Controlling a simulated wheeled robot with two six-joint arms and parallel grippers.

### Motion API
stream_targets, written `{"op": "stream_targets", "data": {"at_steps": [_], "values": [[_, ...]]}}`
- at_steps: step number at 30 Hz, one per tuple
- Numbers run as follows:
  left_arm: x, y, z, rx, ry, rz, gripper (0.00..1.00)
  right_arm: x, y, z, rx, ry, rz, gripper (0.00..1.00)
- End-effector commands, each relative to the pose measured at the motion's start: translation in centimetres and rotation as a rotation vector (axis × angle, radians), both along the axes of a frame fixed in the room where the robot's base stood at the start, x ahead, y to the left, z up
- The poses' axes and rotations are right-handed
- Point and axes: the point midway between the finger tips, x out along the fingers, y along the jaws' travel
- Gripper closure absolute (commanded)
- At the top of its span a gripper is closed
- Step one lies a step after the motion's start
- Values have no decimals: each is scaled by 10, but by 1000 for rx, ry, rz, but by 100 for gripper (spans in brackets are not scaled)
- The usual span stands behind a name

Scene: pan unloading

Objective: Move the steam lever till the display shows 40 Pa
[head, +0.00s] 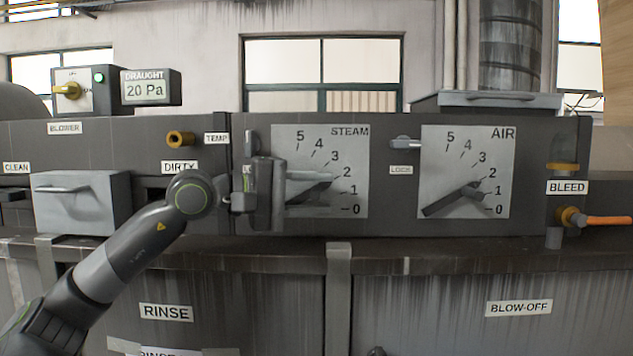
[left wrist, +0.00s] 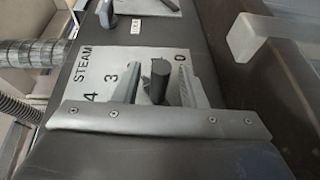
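The steam dial plate (head: 350,140) carries numbers 0 to 5. Its dark lever (head: 322,182) appears to point between 1 and 2; the gripper partly covers it. My left gripper (head: 312,193) is in front of this plate. In the left wrist view its two fingers (left wrist: 160,92) are open on either side of the lever (left wrist: 159,75), with gaps visible at both sides. The draught display (head: 146,90) at the upper left reads 20 Pa. My right gripper is not in view.
The air plate (head: 468,150) with its own lever (head: 452,199) is to the right, that lever pointing near 2. Small lock handles (head: 405,143) stick out beside the plates. A grey drawer box (head: 80,203) juts out at the left.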

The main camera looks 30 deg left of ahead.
Motion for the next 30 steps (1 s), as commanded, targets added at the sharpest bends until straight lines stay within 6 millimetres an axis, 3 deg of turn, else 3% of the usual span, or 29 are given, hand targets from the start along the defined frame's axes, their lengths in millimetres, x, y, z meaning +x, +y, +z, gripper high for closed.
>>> {"op": "stream_targets", "data": {"at_steps": [11, 20, 30], "values": [[2, -2, 0, 0, -1, 1, 62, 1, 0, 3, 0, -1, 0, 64], [2, -2, 0, 0, -1, 0, 99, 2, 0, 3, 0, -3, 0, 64], [2, -2, -1, -8, -6, 1, 100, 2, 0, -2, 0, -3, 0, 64]]}}
